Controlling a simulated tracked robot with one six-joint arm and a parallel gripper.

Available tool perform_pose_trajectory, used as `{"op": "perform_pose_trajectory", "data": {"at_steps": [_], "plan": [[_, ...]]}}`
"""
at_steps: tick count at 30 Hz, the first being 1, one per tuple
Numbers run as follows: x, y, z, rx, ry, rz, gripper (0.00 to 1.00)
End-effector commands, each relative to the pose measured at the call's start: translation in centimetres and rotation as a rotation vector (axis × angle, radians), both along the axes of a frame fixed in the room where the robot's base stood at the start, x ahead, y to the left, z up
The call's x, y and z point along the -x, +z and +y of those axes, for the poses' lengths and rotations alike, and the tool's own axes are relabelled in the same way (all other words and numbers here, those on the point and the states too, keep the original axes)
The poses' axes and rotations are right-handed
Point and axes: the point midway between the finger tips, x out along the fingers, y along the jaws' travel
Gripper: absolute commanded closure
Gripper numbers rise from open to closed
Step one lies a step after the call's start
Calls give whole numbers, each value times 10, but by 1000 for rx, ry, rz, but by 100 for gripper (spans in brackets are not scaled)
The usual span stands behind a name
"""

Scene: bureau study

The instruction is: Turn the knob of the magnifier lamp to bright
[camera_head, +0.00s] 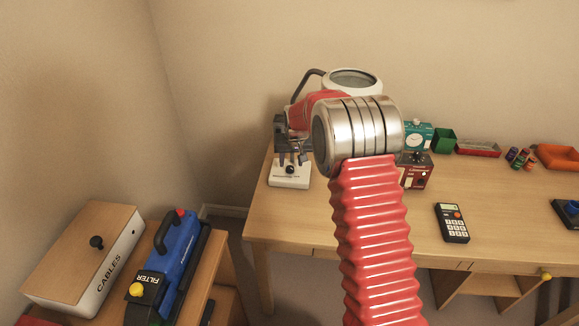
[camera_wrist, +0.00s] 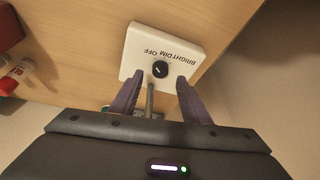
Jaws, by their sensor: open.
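The magnifier lamp's white base (camera_head: 289,179) stands at the left end of the desk, with a round lens head (camera_head: 352,80) behind my arm. In the wrist view, the base (camera_wrist: 137,52) carries the upside-down words BRIGHT, DIM and OFF. Its black knob (camera_wrist: 160,69) has a small pale mark; I cannot tell which word it points to. The knob also shows in the head view (camera_head: 290,169). My gripper (camera_wrist: 158,80) is open, its two dark fingers on either side of the knob's near side. Contact cannot be told. In the head view my gripper (camera_head: 292,157) is just above the base.
A metal post (camera_wrist: 150,98) rises between my fingers. On the desk are a red box (camera_head: 415,172), a teal dial box (camera_head: 418,136), a green bin (camera_head: 443,140) and a calculator (camera_head: 452,222). A cables box (camera_head: 70,270) and a blue filter device (camera_head: 178,250) stand lower left.

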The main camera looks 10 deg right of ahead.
Motion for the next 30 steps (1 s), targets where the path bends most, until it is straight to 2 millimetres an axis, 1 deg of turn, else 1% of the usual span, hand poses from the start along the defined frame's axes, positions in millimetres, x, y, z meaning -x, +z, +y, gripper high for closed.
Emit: {"op": "perform_pose_trajectory", "data": {"at_steps": [1, 3, 9, 13, 21, 23, 30], "plan": [[-3, -7, 0, 0, 0, 2, 57], [-6, -16, 0, 0, 0, 2, 57], [-14, -34, 1, 0, 1, 1, 57], [-16, -39, 1, 0, 1, 0, 57], [-16, -39, 1, 0, 1, -1, 57], [-16, -39, 1, 0, 1, 0, 61], [-16, -39, 1, -1, 1, 0, 78]]}}
